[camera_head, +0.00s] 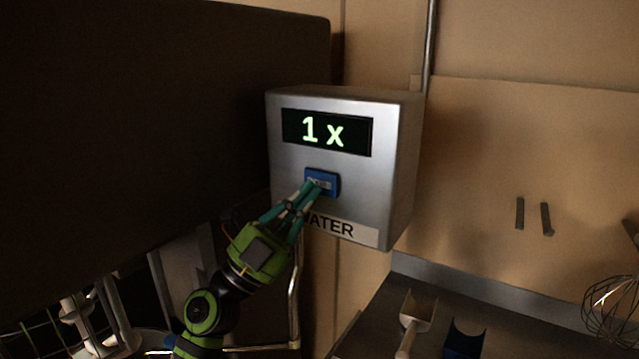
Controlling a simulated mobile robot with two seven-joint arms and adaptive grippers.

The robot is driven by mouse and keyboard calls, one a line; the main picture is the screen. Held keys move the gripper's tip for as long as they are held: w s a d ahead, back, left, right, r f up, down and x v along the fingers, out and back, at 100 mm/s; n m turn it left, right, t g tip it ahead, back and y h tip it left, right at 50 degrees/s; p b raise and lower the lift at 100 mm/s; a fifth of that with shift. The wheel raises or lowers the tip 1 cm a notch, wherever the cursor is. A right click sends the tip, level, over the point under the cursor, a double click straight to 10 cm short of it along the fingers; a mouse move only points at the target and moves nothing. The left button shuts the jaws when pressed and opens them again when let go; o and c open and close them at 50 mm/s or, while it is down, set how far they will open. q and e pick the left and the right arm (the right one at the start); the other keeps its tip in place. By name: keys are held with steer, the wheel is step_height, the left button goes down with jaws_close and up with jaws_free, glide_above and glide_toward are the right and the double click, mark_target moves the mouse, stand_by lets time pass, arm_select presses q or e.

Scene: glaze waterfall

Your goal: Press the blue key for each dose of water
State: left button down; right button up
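A silver box (385,200) labelled WATER is fixed to the wall near the middle of the head view. Its dark display (291,128) reads "1 x" in pale green. Below the display is a blue key (331,178), partly hidden by fingertips. My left gripper (312,188) has its teal fingers close together, with the tips at the lower left of the key. They look to be touching it or just in front of it; I cannot tell which. No object shows between the fingers. My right gripper is out of the picture.
A large dark panel (150,120) fills the left side. At the lower right, a scoop (417,312), a dark blue curved item (463,342) and a wire whisk (611,310) are by a dark counter (500,300). A wire rack (40,335) shows lower left.

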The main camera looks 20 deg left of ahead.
arm_select(q)
steer(key=shift+w, duration=0.1)
stand_by(0.6)
steer(key=shift+w, duration=0.35)
steer(key=shift+w+d, duration=0.1)
steer(key=shift+w, duration=0.35)
stand_by(0.7)
steer(key=shift+s, duration=0.9)
steer(key=shift+p, duration=0.3)
steer(key=shift+s+a+p, duration=0.2)
steer(key=shift+s+a, duration=0.05)
steer(key=shift+s, duration=1)
steer(key=shift+s+a+p, duration=0.15)
steer(key=shift+s+a, duration=0.05)
steer(key=shift+s, duration=1)
stand_by(0.6)
